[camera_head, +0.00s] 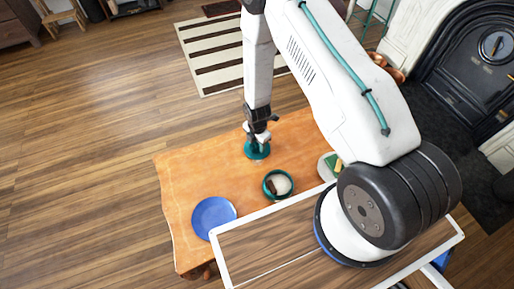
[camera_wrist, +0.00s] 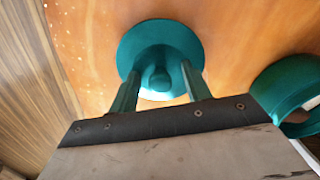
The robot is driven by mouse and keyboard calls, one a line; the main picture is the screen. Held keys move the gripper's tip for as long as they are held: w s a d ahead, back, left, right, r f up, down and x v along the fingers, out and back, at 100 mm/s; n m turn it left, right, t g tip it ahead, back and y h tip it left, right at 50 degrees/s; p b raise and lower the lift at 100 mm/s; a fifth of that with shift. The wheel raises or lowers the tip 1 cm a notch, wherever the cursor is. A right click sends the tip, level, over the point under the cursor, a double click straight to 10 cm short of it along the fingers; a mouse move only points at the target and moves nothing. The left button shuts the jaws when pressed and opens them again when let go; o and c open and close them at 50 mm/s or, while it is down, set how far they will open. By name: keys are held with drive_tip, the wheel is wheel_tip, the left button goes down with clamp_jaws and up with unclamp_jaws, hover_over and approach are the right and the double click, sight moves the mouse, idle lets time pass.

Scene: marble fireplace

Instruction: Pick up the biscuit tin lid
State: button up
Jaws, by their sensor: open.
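The biscuit tin lid is a teal disc with a round knob, lying on the orange table (camera_head: 185,175). In the head view the lid (camera_head: 257,153) is partly hidden under my gripper (camera_head: 258,138). In the wrist view the lid (camera_wrist: 135,45) is near the top centre. My gripper (camera_wrist: 160,72) is open, with one finger on each side of the lid's knob. Clear gaps show between fingers and knob. The teal round tin (camera_head: 267,194) stands open nearby, with a pale and a brown thing inside. It also shows at the right of the wrist view (camera_wrist: 280,85).
A blue plate (camera_head: 213,217) lies near the table's front left. A pale dish (camera_head: 323,168) with something green and yellow is to the right, partly hidden by my arm. The table left of the lid is bare. A striped rug (camera_head: 215,60) and a black fireplace (camera_head: 465,60) are beyond.

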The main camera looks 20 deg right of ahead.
clamp_jaws()
drive_tip(key=shift+r, duration=0.1)
